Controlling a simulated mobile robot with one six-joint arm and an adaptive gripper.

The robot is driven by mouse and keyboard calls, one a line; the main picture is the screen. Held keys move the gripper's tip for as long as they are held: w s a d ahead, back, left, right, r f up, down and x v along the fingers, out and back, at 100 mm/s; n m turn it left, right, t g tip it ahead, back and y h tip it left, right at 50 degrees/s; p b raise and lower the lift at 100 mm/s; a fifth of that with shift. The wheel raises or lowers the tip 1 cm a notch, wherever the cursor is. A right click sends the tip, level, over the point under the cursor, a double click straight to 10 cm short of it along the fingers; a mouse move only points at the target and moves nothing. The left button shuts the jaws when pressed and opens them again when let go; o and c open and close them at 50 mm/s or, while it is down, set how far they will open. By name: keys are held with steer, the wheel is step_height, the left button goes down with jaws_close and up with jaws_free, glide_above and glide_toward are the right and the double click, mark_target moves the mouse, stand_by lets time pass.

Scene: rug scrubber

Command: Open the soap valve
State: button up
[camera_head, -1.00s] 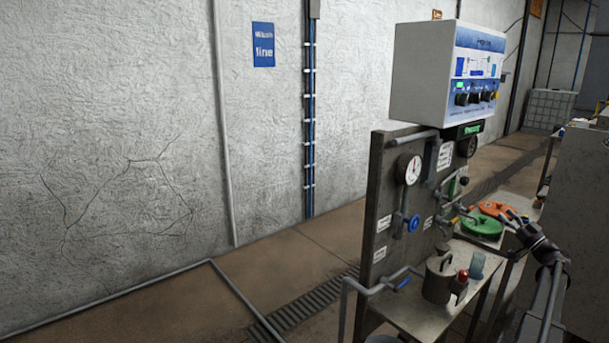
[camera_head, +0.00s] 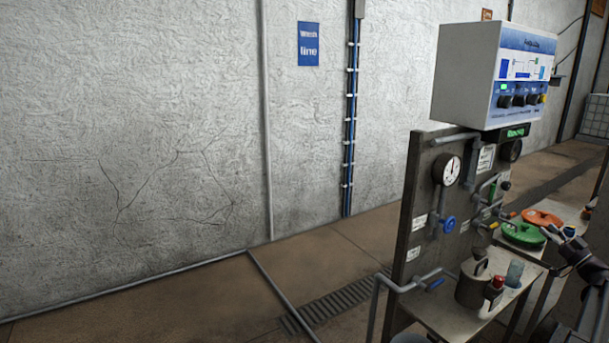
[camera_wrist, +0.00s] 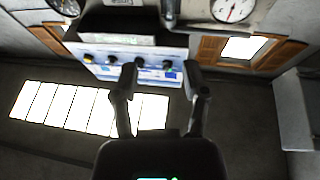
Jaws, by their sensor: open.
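A grey valve panel (camera_head: 411,215) stands at the right in the head view. It carries a blue round handwheel (camera_head: 449,225) below a white dial gauge (camera_head: 447,169). A blue lever (camera_head: 435,284) is on the low pipe. Labels are too small to read, so I cannot tell which is the soap valve. My gripper (camera_head: 553,235) is right of the panel, near the green and orange lids. In the wrist view my gripper (camera_wrist: 162,75) is open with nothing between its fingers.
A white control box (camera_head: 468,75) with knobs sits above the panel and also shows in the wrist view (camera_wrist: 110,58). A green lid (camera_head: 524,235) and an orange lid (camera_head: 543,217) lie behind the bench. A metal pot (camera_head: 470,289) stands on the bench. The floor at left is clear.

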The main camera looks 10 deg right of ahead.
steer(key=w+a+f+g+y+p, duration=0.1)
steer(key=w+a+f+g, duration=0.25)
steer(key=a, duration=0.65)
steer(key=w+a+f+g+y, duration=0.2)
steer(key=w+a, duration=0.2)
steer(key=a, duration=0.6)
steer(key=w+a+f+g+y+p, duration=0.1)
steer(key=w+a+f+g, duration=0.2)
steer(key=a, duration=0.8)
steer(key=s+a+f+g+p, duration=0.1)
steer(key=a+f+g, duration=0.2)
steer(key=a, duration=0.7)
steer(key=s+a+f+g, duration=0.1)
steer(key=a+f+g, duration=0.2)
steer(key=a, duration=0.6)
steer(key=s+a+f+m+g+h+p, duration=0.1)
steer(key=s+a+f+g+h, duration=0.1)
steer(key=s+a, duration=0.7)
steer(key=s+a+f+m+g+h+p, duration=0.1)
steer(key=s+a+f+g+h, duration=0.1)
steer(key=s+a+g+h, duration=0.3)
steer(key=s+a+h, duration=0.2)
steer(key=s+a, duration=0.2)
steer(key=a, duration=0.2)
steer(key=shift+a+f+m+p, duration=0.15)
steer(key=shift+f+m+p, duration=0.15)
steer(key=shift+p, duration=0.1)
steer(key=shift+s, duration=0.1)
